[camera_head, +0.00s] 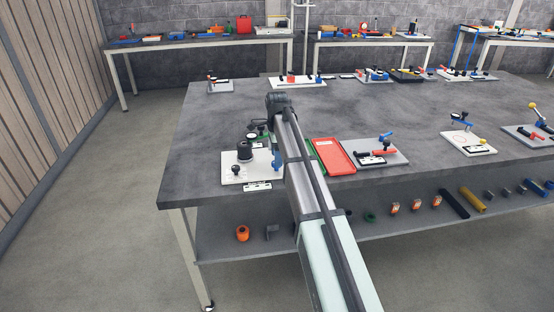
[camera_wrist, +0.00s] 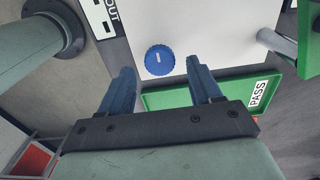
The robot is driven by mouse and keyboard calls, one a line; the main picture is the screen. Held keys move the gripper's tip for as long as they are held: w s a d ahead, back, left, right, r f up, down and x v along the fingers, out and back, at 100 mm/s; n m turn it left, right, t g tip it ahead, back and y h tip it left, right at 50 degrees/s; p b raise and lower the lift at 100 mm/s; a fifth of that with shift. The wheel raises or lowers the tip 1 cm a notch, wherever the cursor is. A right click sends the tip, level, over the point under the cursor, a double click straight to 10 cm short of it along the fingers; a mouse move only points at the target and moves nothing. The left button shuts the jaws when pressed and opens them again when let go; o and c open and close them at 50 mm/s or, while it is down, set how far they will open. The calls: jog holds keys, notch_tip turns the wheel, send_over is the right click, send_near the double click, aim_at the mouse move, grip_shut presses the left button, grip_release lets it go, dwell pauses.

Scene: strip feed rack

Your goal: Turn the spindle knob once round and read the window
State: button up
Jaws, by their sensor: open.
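A round blue knob (camera_wrist: 159,60) with ridged edges and a short white mark on top shows in the wrist view, on a pale plate (camera_wrist: 225,25). My gripper (camera_wrist: 160,64) is open, with one finger to the left of the knob and one to the right in the picture. Nothing is between the fingers that I can see them touching. How far the knob lies beyond the fingertips is hard to tell. I cannot make out a reading in any window.
A green tray labelled PASS (camera_wrist: 285,82) lies beside the plate. In the head view a red tray (camera_head: 333,156) and a white board (camera_head: 236,178) with a black cylinder (camera_head: 244,151) flank my arm.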

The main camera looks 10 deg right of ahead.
jog(key=shift+f, duration=0.95)
jog(key=shift+c, duration=0.2)
jog(key=c, duration=1)
